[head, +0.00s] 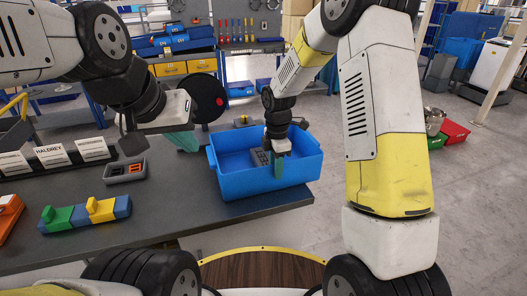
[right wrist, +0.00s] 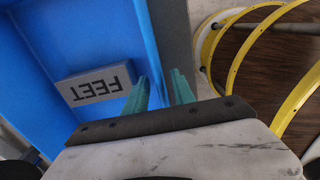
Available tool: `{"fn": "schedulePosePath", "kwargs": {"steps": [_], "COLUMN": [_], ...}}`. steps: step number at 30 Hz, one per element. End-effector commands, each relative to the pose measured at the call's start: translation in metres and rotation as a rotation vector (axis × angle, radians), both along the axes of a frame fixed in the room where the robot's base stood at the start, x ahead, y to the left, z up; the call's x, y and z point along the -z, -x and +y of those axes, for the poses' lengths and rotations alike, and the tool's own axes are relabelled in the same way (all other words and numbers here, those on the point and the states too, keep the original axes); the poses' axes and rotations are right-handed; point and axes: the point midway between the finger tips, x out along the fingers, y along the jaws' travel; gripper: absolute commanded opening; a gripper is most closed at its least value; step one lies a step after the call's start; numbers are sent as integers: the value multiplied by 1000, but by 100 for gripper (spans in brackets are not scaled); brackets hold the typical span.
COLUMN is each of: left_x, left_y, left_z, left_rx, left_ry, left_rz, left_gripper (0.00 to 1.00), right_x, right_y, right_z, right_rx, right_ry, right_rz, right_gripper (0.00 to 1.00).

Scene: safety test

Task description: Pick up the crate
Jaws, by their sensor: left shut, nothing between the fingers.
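The blue crate (head: 235,185) is an open-topped box on the dark table, near its right end. A grey block (head: 261,157) lies inside it; the right wrist view shows the block (right wrist: 97,84) marked "FEET". My right gripper (head: 279,168) points down at the crate's near wall, with one teal finger visible in front of the rim. In the right wrist view its fingers (right wrist: 160,90) are apart, with the blue wall running between them; contact is not clear. My left gripper (head: 185,141) is shut and empty, above the table left of the crate.
A workbench with blue and yellow bins (head: 170,68) stands behind. The floor to the right is mostly clear.

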Motion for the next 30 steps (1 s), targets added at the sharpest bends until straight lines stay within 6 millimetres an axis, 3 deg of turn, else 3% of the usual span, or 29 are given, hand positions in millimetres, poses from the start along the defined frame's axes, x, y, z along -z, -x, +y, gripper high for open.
{"fn": "schedulePosePath", "kwargs": {"steps": [4, 11, 12, 17, 30], "left_x": [0, 0, 0, 0, 0], "left_y": [0, 0, 0, 0, 0], "left_z": [0, 0, 0, 0, 0], "left_rx": [1, 1, 1, 1, 1], "left_ry": [-1, -1, -1, -1, -1], "left_rz": [0, 0, 0, 0, 0], "left_gripper": [0, 0, 0, 0, 0], "right_x": [15, 17, 17, 17, 17], "right_y": [0, 0, 0, 0, 0], "right_z": [0, 0, 0, 0, 0], "right_rx": [0, 1, 1, 1, 1], "right_ry": [0, 0, 0, 0, 0], "right_rz": [1, 0, -1, -1, -1], "right_gripper": [31, 31, 29, 0, 0]}}
